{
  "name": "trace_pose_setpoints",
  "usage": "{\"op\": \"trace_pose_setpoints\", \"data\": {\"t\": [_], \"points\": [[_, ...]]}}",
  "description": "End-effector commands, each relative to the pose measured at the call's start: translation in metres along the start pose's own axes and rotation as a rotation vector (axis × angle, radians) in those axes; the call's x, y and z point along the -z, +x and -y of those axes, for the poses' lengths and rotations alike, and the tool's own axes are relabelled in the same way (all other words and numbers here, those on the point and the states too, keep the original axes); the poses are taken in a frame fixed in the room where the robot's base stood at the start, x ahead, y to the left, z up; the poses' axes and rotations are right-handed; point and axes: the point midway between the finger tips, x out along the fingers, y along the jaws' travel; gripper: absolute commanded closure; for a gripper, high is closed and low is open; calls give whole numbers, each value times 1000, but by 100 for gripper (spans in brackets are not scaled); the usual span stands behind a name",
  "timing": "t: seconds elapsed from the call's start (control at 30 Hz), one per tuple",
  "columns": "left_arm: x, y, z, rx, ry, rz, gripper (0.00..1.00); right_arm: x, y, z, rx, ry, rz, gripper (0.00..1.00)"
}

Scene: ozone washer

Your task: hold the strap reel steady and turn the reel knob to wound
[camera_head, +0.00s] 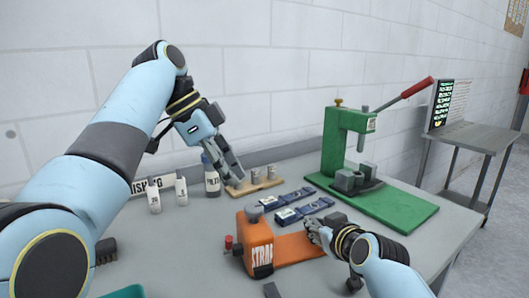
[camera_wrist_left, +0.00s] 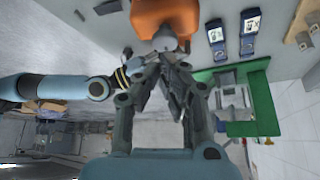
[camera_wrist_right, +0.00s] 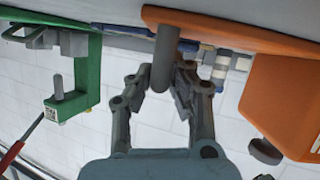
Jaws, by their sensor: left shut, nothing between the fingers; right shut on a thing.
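The orange strap reel (camera_head: 258,250) stands on the grey bench, with a flat orange base reaching to the right. My left gripper (camera_head: 238,178) is shut and empty, apart from the knob and higher in the head view. My right gripper (camera_head: 316,229) is shut on a grey upright post (camera_wrist_right: 165,55) by the orange base. In the head view, that gripper hides the post.
Blue boxes (camera_head: 288,215) lie behind the orange base. A green press (camera_head: 345,140) with a red lever stands at the back right. Bottles (camera_head: 181,188) and a wooden block with metal pegs (camera_head: 256,185) stand near the wall. A small red knob (camera_head: 229,242) sticks out left of the reel.

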Motion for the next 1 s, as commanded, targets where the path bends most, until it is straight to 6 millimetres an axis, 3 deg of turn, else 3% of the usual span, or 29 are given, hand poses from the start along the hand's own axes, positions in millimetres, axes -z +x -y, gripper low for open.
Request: {"op": "trace_pose_setpoints", "data": {"t": [0.17,0.6,1.0], "points": [[-4,8,-4,-2,-2,0,100,0,0,0,0,0,0,100],[-29,54,-3,-1,-1,1,100,0,0,0,0,0,0,100],[-33,61,-3,-1,-1,0,100,0,0,0,0,0,0,100]]}}
